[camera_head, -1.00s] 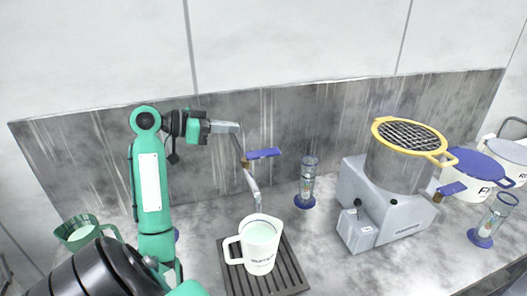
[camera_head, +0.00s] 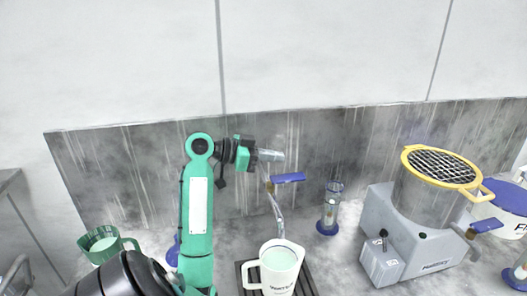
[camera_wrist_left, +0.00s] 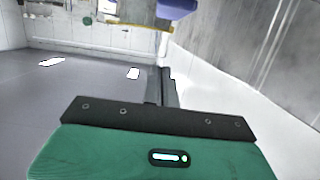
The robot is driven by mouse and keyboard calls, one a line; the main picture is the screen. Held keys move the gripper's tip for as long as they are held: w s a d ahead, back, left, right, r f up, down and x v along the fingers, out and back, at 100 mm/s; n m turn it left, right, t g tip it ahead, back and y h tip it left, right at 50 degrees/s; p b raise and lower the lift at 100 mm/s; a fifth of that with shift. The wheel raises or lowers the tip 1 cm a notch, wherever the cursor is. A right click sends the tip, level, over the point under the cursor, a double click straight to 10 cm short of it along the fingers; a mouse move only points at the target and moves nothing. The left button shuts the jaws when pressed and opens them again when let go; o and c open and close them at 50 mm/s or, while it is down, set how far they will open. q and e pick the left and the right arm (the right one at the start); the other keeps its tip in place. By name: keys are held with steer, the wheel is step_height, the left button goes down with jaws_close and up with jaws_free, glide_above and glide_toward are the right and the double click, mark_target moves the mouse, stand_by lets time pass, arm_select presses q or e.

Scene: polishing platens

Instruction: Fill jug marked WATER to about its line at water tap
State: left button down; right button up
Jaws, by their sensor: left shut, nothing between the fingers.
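A white jug (camera_head: 279,270) with dark lettering, too small to read surely, stands upright on a dark slatted drain grate (camera_head: 308,281). Pale green shows inside its mouth. The water tap's spout (camera_head: 277,207) comes down above the jug, with a blue lever (camera_head: 288,178) at its top. I cannot make out a stream of water. My left gripper (camera_head: 277,155) is shut and empty, just above and behind the lever. Its closed fingers (camera_wrist_left: 162,87) show in the left wrist view, with a blue piece (camera_wrist_left: 177,8) beyond them. My right gripper is not in view.
A green jug (camera_head: 107,243) with pale contents stands at the left. A blue-based glass cylinder (camera_head: 330,208) stands right of the tap. A grey machine (camera_head: 385,245) with a yellow-rimmed mesh sieve (camera_head: 441,165) and a blue-lidded pot (camera_head: 512,197) fill the right. A grey backsplash (camera_head: 120,180) runs behind.

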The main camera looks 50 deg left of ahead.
mark_target(290, 177)
arm_select(q)
steer(key=p+x, duration=0.2)
steer(key=x, duration=0.3)
steer(key=shift+w+d+r, duration=0.1)
steer(key=shift+w+d, duration=0.05)
steer(key=shift+w, duration=0.05)
step_height(290, 177, down, 2)
steer(key=shift+s+f+p, duration=0.15)
steer(key=shift+f+p, duration=0.05)
steer(key=shift+p, duration=0.3)
steer(key=shift+f+p, duration=0.3)
steer(key=shift+f, duration=0.6)
steer(key=shift+f, duration=0.1)
